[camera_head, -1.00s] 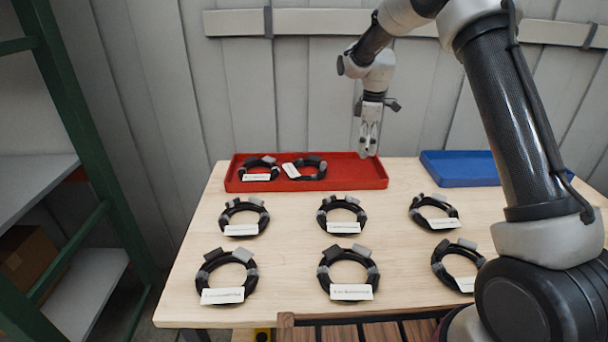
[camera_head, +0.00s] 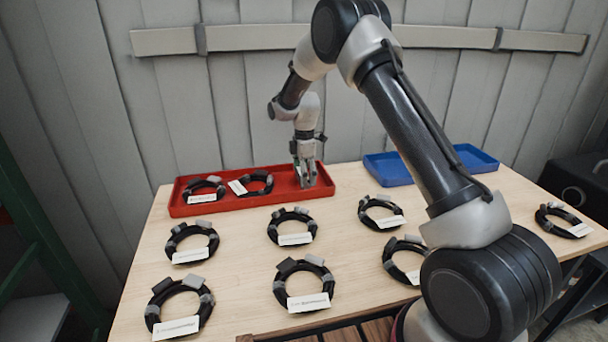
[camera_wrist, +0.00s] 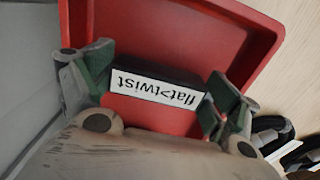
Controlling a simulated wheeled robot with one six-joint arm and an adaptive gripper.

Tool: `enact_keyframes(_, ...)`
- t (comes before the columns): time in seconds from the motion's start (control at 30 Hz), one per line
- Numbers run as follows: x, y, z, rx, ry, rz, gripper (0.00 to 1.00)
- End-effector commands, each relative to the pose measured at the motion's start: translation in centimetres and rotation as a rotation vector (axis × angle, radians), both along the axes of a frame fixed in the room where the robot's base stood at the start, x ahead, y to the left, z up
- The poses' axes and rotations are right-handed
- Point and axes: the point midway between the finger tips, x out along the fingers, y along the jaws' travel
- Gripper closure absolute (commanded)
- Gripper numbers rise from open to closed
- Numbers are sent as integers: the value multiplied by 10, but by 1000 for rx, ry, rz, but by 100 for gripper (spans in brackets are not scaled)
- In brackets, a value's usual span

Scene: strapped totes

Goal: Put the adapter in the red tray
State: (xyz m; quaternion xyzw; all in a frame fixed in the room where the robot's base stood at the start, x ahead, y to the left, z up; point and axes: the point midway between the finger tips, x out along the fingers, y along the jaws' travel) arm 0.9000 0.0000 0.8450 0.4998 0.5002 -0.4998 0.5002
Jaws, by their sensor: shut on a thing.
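My gripper (camera_head: 305,180) is low over the right end of the red tray (camera_head: 283,182). In the wrist view, my gripper (camera_wrist: 156,92) is shut on the adapter (camera_wrist: 157,88), a small black block with a white label reading "flat>twist". The label appears upside down. The red tray (camera_wrist: 225,35) lies behind and below the adapter in that view. The adapter is hard to make out in the head view, and I cannot tell whether it touches the tray floor.
Two labelled black cable coils (camera_head: 204,187) lie in the red tray's left and middle. Several more coils (camera_head: 292,227) lie in rows on the wooden table (camera_head: 240,262). An empty-looking blue tray (camera_head: 388,170) stands at the back right. A grey wall is behind.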

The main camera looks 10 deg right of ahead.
Motion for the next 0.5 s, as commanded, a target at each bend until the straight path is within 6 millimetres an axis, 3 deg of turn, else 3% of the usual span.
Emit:
enact_keyframes(0.47, 1, 0, -7, 0, -2, 0, 38)
enact_keyframes(0.5, 0, 0, -8, 0, -2, 0, 9)
